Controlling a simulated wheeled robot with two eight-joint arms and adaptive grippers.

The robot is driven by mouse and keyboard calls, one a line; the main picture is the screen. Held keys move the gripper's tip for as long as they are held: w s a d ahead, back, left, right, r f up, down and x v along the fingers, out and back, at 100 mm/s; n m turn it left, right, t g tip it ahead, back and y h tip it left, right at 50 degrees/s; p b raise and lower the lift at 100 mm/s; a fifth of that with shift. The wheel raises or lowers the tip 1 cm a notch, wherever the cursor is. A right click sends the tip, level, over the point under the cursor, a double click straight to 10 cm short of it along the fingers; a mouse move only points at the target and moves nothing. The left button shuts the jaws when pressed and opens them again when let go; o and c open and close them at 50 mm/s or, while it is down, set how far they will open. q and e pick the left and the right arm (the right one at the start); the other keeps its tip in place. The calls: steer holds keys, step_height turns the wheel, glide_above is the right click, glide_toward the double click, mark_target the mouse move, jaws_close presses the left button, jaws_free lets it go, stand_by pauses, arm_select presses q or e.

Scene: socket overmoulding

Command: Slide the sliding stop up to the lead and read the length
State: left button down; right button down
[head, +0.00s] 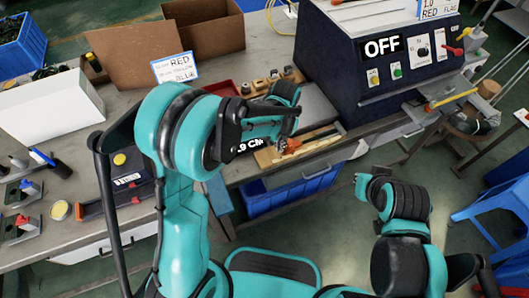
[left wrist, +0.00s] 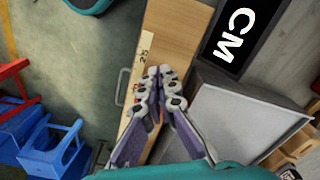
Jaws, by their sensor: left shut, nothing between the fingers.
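The wooden measuring board (head: 322,143) lies at the bench's front edge, right of my left forearm. In the left wrist view, the board (left wrist: 176,35) carries a pale scale strip (left wrist: 143,58) with printed numbers. My left gripper (head: 287,138) is over the board; in the left wrist view its fingers (left wrist: 160,76) are shut with nothing between them. A small orange part (head: 293,145) shows beside the fingers; I cannot tell if it is the sliding stop. No lead can be made out.
A dark machine (head: 385,62) marked OFF stands behind right. A blue bin (head: 290,192) is below the bench edge. Cardboard boxes (head: 130,55) and a white box (head: 50,108) stand at the back left. A blue stool (head: 495,207) is at the far right.

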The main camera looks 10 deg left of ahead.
arm_select(q)
steer(key=shift+a, duration=0.1)
steer(key=shift+s+a, duration=0.35)
steer(key=shift+a, duration=0.1)
step_height(320, 180, up, 7)
steer(key=p, duration=0.5)
stand_by(0.4)
stand_by(0.4)
steer(key=s+a+r+n+t, duration=0.5)
steer(key=s+a+r+t, duration=0.2)
steer(key=s+a+r, duration=0.4)
steer(key=shift+s+a+r, duration=0.35)
steer(key=shift+s+r, duration=0.55)
steer(key=shift+s, duration=1.15)
